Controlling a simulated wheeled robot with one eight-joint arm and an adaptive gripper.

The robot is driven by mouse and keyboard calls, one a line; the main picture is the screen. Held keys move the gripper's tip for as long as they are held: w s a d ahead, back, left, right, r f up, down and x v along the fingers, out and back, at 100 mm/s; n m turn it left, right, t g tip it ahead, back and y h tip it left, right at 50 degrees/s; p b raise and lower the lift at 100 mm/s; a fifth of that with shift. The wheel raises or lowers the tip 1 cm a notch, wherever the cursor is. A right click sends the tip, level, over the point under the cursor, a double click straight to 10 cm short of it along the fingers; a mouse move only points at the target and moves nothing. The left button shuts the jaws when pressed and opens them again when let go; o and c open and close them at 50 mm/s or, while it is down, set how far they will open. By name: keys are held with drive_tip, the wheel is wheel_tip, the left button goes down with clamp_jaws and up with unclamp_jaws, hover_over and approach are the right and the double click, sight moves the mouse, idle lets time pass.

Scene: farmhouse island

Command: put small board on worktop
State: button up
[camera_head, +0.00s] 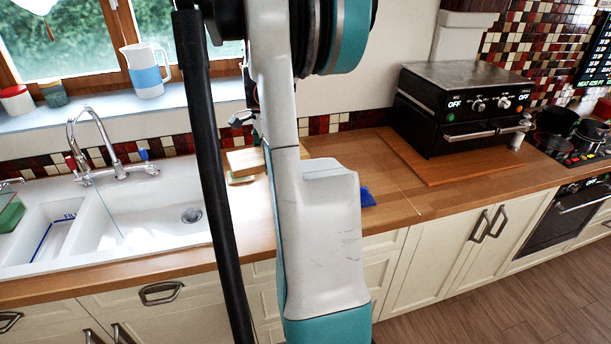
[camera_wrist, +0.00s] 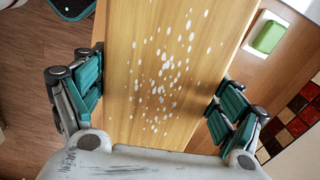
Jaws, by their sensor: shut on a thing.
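The small board (camera_wrist: 165,45) is light wood with a scatter of white specks, and it fills the middle of the wrist view. My gripper (camera_wrist: 158,92) has its teal-padded fingers on both sides of the board and is shut on it. The wooden worktop (camera_head: 400,205) runs under and beyond the arm, and also shows at the right of the wrist view (camera_wrist: 285,62). Whether the board touches the worktop, I cannot tell.
A white sink (camera_head: 150,215) with a tap (camera_head: 95,145) lies left. A black oven (camera_head: 465,110) stands on the worktop at right, near a hob with pots (camera_head: 560,122). A green sponge (camera_wrist: 269,36) sits beside the board. A blue object (camera_head: 367,197) lies right of my arm.

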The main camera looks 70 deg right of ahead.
drive_tip(key=shift+s+d+r+m, duration=0.25)
drive_tip(key=shift+s+d, duration=0.15)
drive_tip(key=shift+s, duration=0.05)
drive_tip(key=shift+s+d+r+m, duration=0.25)
drive_tip(key=shift+s+d, duration=0.1)
drive_tip(key=shift+s, duration=0.1)
wheel_tip(320, 180, down, 20)
drive_tip(key=b, duration=0.4)
drive_tip(key=shift+r+b, duration=0.1)
drive_tip(key=shift+b, duration=0.3)
drive_tip(key=o, duration=1)
drive_tip(key=shift+f, duration=0.2)
drive_tip(key=shift+o, duration=0.8)
drive_tip(key=shift+r, duration=0.15)
